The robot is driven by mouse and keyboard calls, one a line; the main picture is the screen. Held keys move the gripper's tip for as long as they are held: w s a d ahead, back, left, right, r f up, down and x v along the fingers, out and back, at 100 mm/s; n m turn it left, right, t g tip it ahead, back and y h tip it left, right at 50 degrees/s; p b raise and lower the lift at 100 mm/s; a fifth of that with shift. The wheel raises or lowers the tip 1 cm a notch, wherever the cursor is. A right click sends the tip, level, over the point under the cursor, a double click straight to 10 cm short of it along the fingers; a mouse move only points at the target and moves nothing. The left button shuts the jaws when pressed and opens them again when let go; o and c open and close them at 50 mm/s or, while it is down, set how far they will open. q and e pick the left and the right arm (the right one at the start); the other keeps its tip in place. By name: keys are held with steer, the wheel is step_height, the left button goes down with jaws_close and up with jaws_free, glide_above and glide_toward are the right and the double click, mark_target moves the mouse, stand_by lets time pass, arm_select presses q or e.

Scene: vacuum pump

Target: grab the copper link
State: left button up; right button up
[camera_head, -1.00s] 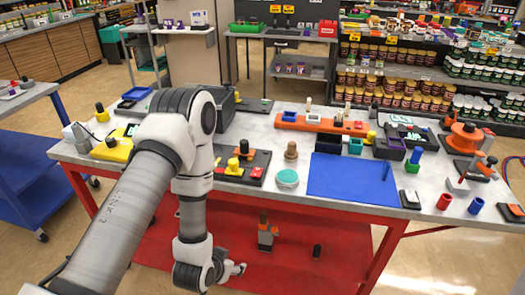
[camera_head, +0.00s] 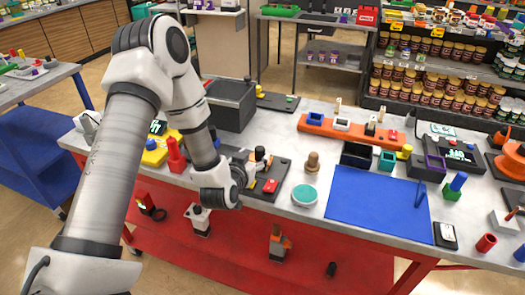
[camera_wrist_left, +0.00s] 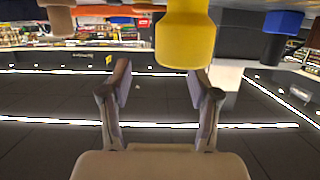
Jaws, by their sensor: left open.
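No part clearly reads as the copper link. The closest in colour is a brown knobbed peg (camera_head: 312,162), standing upright on the table right of my left gripper; a brown part also shows at the top left of the left wrist view (camera_wrist_left: 60,18). My left gripper (camera_head: 257,158) is low over the dark board (camera_head: 278,182), partly hidden by its own wrist. In the left wrist view, which is upside down, its fingers (camera_wrist_left: 160,85) are apart and empty. A yellow knob (camera_wrist_left: 185,35) stands just beyond them. My right gripper is out of view.
A red block (camera_head: 270,186) is on the dark board. A teal-topped round tin (camera_head: 304,195) and a blue mat (camera_head: 378,203) lie to the right. Behind are a grey bin (camera_head: 232,104) and an orange rail (camera_head: 345,131). A red bottle-shaped part (camera_head: 176,155) stands left.

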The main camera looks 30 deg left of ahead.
mark_target(259, 149)
arm_select(q)
steer(key=shift+w+a+f+p, duration=0.1)
steer(key=shift+w+a+p, duration=0.25)
steer(key=shift+w, duration=0.25)
steer(key=shift+w+a+p, duration=0.2)
steer(key=shift+w+p, duration=0.2)
steer(key=shift+w, duration=0.2)
steer(key=x, duration=0.3)
steer(key=shift+w+f, duration=0.15)
steer(key=shift+f, duration=0.25)
steer(key=shift+s+r, duration=0.15)
steer(key=shift+s, duration=0.1)
steer(key=shift+w, duration=0.1)
jaws_close()
